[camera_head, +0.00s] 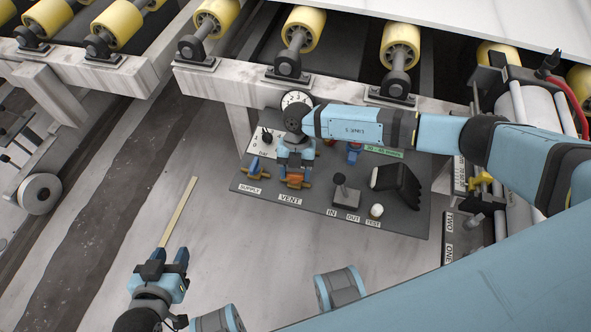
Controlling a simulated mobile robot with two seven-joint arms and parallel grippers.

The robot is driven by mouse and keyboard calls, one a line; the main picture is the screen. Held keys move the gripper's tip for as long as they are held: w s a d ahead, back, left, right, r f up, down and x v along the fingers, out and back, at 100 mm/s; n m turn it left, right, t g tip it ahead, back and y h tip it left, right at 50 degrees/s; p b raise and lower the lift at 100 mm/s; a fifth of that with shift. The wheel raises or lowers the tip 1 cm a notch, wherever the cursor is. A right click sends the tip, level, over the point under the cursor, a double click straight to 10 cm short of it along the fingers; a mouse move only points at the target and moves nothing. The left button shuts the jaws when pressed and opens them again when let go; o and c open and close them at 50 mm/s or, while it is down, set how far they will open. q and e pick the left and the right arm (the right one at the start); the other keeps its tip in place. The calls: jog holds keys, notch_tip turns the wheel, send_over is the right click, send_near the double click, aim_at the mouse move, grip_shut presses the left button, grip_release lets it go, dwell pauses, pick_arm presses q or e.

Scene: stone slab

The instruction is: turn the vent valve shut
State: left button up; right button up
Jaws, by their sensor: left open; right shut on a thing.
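The vent valve (295,183) sits on the dark control panel (320,217), above the label VENT. Its orange part shows below my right gripper (295,172), and the rest is hidden by the gripper. My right gripper reaches down from above and is shut on the vent valve. How far the valve is turned cannot be told. My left gripper (169,257) is open at the lower left, well away from the panel. A thin pale yellow strip (179,211) extends from near its fingertips; whether it lies between the fingers is unclear.
The supply valve (256,172) is close on the left of the vent valve. To the right are a lever (341,190), a white knob (376,211) and a black glove (398,184). A gauge (297,99) stands behind. Yellow rollers (400,43) line the back.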

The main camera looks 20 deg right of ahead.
jog(key=n, duration=0.2)
jog(key=n+h, duration=0.1)
jog(key=n, duration=0.1)
jog(key=shift+a+n+h, duration=0.1)
jog(key=shift+n+h, duration=0.2)
jog(key=n+h, duration=0.1)
jog(key=n, duration=0.2)
jog(key=shift+n, duration=0.3)
jog(key=n+h, duration=0.1)
jog(key=n, duration=0.1)
jog(key=n+h+b, duration=0.1)
jog(key=n, duration=0.1)
jog(key=shift+a+t, duration=0.1)
jog(key=shift+t, duration=0.2)
jog(key=shift+n+t+h+b, duration=0.3)
jog(key=shift+n+t+h, duration=0.15)
jog(key=shift+n, duration=1.65)
jog(key=o, duration=0.9)
